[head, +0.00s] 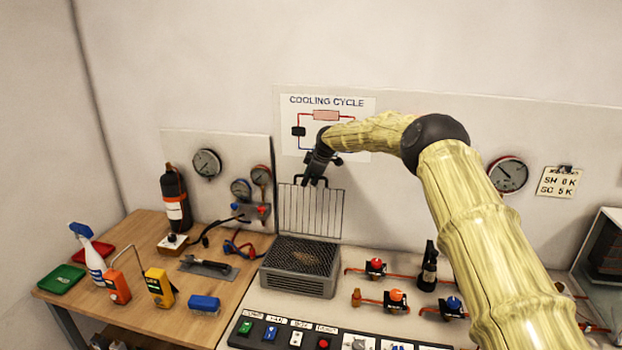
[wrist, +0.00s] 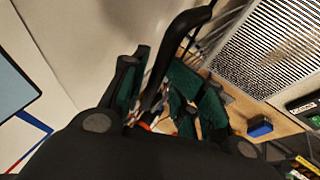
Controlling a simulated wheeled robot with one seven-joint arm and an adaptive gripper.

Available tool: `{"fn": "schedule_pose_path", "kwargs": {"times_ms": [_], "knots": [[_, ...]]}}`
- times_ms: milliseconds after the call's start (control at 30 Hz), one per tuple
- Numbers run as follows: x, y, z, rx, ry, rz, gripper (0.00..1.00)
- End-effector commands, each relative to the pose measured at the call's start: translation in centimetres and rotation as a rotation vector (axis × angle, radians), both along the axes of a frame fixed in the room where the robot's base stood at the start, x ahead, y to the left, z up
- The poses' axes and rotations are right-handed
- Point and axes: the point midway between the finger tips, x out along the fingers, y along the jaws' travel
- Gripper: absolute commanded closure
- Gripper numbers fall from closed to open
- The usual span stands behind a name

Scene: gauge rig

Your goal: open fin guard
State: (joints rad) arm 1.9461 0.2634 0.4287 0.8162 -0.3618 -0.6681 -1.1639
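The fin guard (head: 310,212) is a wire grille with a black handle along its top. In the head view it stands upright at the back of the grey finned box (head: 299,284), whose dark top is exposed. My gripper (head: 313,180) is at the top of the guard, by the handle. In the wrist view the black handle (wrist: 183,28) runs down between my green-padded fingers (wrist: 160,95). The fingers are apart, with a gap beside the handle, so they look open around it. Whether a pad touches the handle is unclear. The striped fins (wrist: 262,52) show at upper right.
A panel with gauges (head: 207,163) and a Cooling Cycle poster (head: 345,105) back the rig. Valves (head: 397,297) on copper pipes are right of the box, and a switch row (head: 297,338) is in front. The wooden bench (head: 228,296) at left holds bottles and tools.

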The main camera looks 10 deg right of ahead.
Motion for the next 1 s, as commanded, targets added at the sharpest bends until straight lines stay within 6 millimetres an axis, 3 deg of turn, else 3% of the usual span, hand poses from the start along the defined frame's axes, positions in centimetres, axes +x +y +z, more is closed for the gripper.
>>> {"fn": "schedule_pose_path", "kwargs": {"times_ms": [467,1000], "knots": [[-0.1,-0.2,0.8,0.000,-0.004,-0.001,0.68],[-3.6,-1.4,6.4,0.001,-0.005,-0.002,0.68]]}}
